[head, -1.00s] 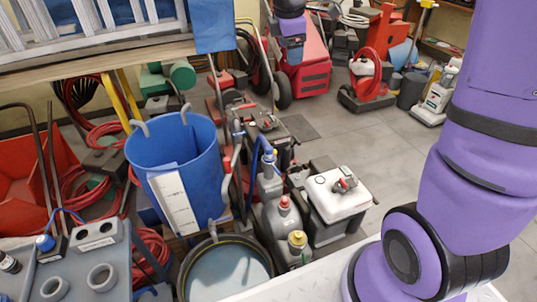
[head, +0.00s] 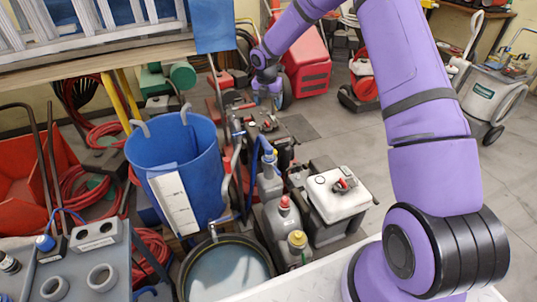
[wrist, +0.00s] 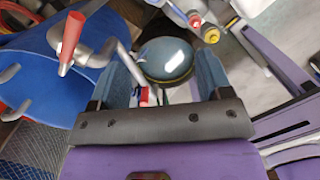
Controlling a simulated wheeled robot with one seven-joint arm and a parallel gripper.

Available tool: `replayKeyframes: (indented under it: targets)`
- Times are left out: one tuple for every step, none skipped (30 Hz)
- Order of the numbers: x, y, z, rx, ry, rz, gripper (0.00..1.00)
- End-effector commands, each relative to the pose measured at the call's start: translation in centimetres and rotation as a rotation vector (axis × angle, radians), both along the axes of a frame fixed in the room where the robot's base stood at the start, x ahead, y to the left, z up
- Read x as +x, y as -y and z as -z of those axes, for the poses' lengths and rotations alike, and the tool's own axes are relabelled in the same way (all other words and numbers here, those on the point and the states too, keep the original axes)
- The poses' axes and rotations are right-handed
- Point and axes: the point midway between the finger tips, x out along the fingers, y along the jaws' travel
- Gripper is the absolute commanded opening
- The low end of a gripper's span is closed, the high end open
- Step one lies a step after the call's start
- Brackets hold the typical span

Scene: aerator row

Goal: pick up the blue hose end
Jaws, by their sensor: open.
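In the head view a blue hose (head: 264,146) curves up beside the grey bottles, with a small yellow piece near its upper end. I cannot tell for sure that this is the blue hose end. My gripper (head: 268,92) hangs beyond it at the back, apart from it and over the floor machines, its jaws too small to judge there. In the wrist view my gripper (wrist: 160,58) has its two blue-grey fingers spread, with nothing clearly held. A small blue and red piece (wrist: 144,97) shows low between the fingers; its distance is unclear.
A blue bucket (head: 200,155) and a round basin (head: 215,278) stand left of the bottles. A red-tipped grey pipe (wrist: 110,50) crosses near the left finger in the wrist view. A white-topped machine (head: 335,195) stands right. Grey floor (head: 360,145) is clear further right.

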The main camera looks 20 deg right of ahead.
Motion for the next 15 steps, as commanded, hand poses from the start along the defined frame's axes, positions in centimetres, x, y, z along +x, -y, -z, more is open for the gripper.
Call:
replayKeyframes:
  targets:
    - [0.5,0.0,2.0,0.009,-0.015,-0.043,0.72]
    - [0.7,0.1,2.9,0.013,-0.021,-0.071,0.72]
    - [1.1,0.1,4.2,0.018,-0.030,-0.108,0.72]
    - [1.3,0.2,5.2,0.023,-0.035,-0.135,0.72]
    - [1.5,0.2,6.2,0.027,-0.042,-0.163,0.72]
    - [1.8,0.2,7.5,0.033,-0.049,-0.199,0.72]
    - [1.9,0.2,8.5,0.039,-0.054,-0.226,0.72]
    - [2.1,0.2,9.5,0.043,-0.059,-0.253,0.72]
    - [2.2,0.3,10.7,0.049,-0.065,-0.287,0.72]
    - [2.4,0.3,11.5,0.053,-0.068,-0.311,0.72]
    - [2.5,0.3,12.4,0.058,-0.071,-0.332,0.72]
    - [2.6,0.3,13.4,0.064,-0.075,-0.359,0.72]
    - [2.6,0.4,14.0,0.067,-0.077,-0.377,0.72]
    - [2.7,0.4,14.6,0.070,-0.079,-0.394,0.72]
    - [2.8,0.4,15.3,0.074,-0.080,-0.413,0.72]
